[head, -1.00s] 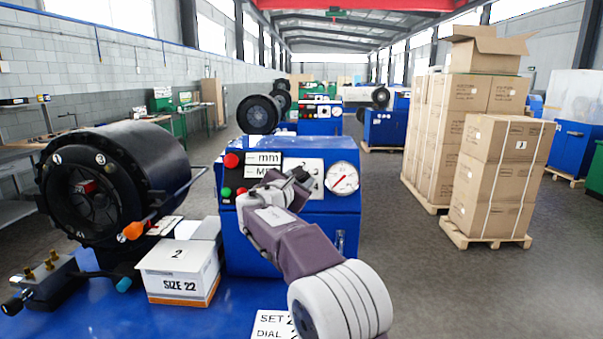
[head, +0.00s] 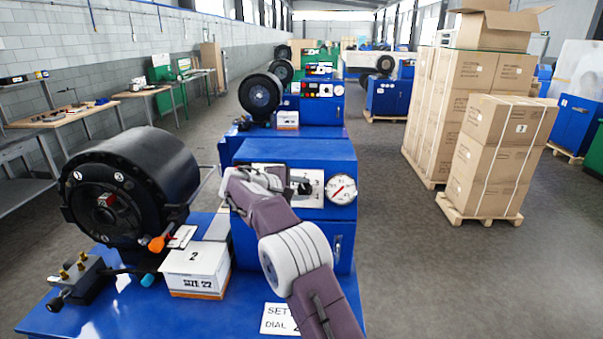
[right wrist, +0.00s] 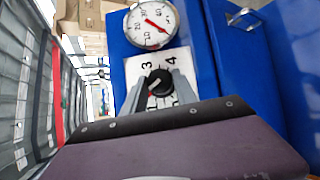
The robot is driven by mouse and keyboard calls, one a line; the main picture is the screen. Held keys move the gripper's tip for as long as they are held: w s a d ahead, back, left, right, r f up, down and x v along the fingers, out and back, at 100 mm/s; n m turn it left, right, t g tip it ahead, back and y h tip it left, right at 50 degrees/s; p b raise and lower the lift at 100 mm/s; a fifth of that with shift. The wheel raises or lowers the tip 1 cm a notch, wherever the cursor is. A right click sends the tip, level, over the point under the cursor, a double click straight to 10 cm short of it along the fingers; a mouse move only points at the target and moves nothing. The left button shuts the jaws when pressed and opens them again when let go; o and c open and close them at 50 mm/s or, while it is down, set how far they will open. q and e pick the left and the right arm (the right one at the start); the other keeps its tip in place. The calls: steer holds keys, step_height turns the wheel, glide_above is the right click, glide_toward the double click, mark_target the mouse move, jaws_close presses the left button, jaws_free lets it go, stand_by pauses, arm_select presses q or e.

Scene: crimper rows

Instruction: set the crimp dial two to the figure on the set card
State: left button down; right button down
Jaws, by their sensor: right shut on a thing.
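The crimp dial is a black knob (right wrist: 158,82) on a white plate (right wrist: 138,68) on the blue machine's front. In the right wrist view, figures 3 and 4 show beside it, with other marks partly hidden; I cannot tell its setting surely. My right gripper (right wrist: 157,90) has a finger on each side of the knob and is shut on it. In the head view, the gripper (head: 297,185) reaches the plate (head: 316,180) from the left. The set card (head: 280,320) reads SET and DIAL; my arm hides its right part. My left gripper is out of view.
A round pressure gauge (head: 342,189) sits just right of the dial plate. A white box marked 2 and SIZE 22 (head: 195,270) and a black crimper head (head: 130,185) stand to the left. Stacked cartons (head: 500,150) stand across the aisle on the right.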

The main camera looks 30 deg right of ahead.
steer(key=m+y+p, duration=0.1)
steer(key=m+p, duration=0.1)
steer(key=p, duration=0.1)
steer(key=m+g+y+p, duration=0.1)
steer(key=m+p, duration=0.1)
steer(key=p, duration=0.2)
steer(key=shift+d+r, duration=0.1)
steer(key=shift+r, duration=0.3)
steer(key=shift+f+m+g+y+p, duration=0.25)
steer(key=shift+m+g+y+p, duration=0.25)
steer(key=shift+m+p, duration=0.55)
steer(key=c, duration=1)
jaws_free()
steer(key=shift+o, duration=0.2)
steer(key=v, duration=0.9)
steer(key=shift+d, duration=0.1)
